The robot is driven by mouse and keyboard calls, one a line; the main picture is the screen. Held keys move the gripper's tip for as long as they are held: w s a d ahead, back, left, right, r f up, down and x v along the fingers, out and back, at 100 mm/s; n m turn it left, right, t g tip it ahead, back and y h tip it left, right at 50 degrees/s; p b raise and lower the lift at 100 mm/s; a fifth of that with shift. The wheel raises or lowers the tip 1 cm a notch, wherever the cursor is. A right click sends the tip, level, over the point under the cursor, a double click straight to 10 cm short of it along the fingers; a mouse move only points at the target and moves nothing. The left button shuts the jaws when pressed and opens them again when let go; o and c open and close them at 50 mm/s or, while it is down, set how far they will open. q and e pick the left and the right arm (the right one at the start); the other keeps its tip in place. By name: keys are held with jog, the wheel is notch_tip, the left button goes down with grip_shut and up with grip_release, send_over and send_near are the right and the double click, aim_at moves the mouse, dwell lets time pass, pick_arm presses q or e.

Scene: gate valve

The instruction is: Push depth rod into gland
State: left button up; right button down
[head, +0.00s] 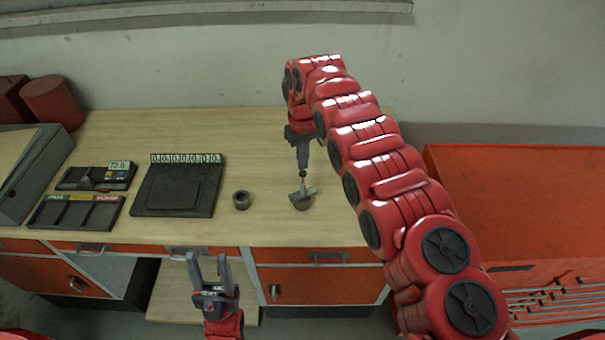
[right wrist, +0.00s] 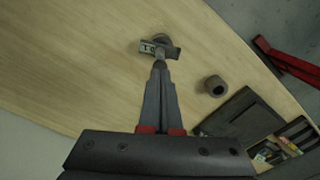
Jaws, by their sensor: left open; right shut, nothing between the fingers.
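A small grey depth rod piece with a flat crossbar (head: 303,192) sits on a brownish round gland (head: 304,204) on the bench. In the right wrist view the crossbar (right wrist: 168,52) carries a pale label, and part of the round piece shows behind it. How deep the rod sits is hidden. My right gripper (head: 302,172) is shut with nothing between its fingers, pointing down at the top of the rod; its tips (right wrist: 160,66) seem to be at or just above it. Contact is unclear. My left gripper (head: 208,262) is open and empty in front of the bench.
A second dark round ring (head: 241,200) stands left of the rod. A black board with a row of number tags (head: 178,187) and dark trays (head: 76,212) lie further left. An orange cabinet (head: 520,210) is at right. The bench's back middle is clear.

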aim_at(303, 173)
jog(key=shift+f+b, duration=1.05)
jog(key=shift+f, duration=0.8)
dwell(0.4)
jog(key=shift+b, duration=0.45)
dwell(1.5)
jog(key=shift+r, duration=1.85)
jog(key=shift+r+p, duration=0.55)
jog(key=shift+r, duration=0.6)
